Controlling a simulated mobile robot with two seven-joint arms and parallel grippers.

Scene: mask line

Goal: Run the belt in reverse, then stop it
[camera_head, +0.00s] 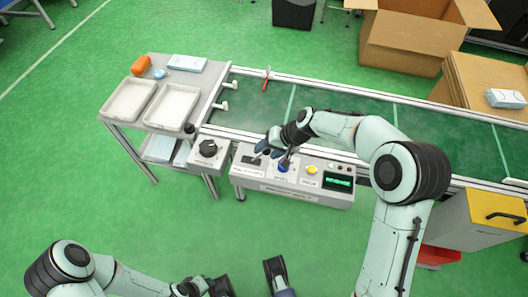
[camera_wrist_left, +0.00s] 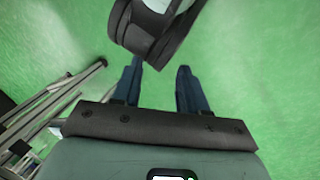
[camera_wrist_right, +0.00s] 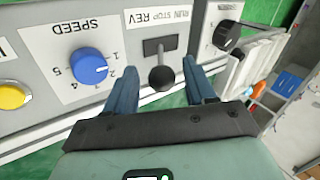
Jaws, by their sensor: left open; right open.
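The grey control panel (camera_head: 262,187) stands at the front edge of the conveyor belt (camera_head: 345,112). Its black ball-ended lever (camera_wrist_right: 162,78), under the label RUN STOP REV, shows in the right wrist view. My right gripper (camera_wrist_right: 160,66) is open, its fingers on either side of the lever in the picture; I see no grip. The blue SPEED knob (camera_wrist_right: 90,66) and a yellow button (camera_wrist_right: 14,95) are beside it. The panel's green-lit display (camera_head: 339,181) is too small to read. My left gripper (camera_wrist_left: 160,68) is open and empty over the floor, far from the panel.
A black rotary knob (camera_head: 208,148) sits on a separate box left of the panel. A side table holds two white trays (camera_head: 171,106). A red item (camera_head: 266,79) is at the belt's far edge. Cardboard boxes (camera_head: 405,45) stand behind. The floor in front is mostly clear.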

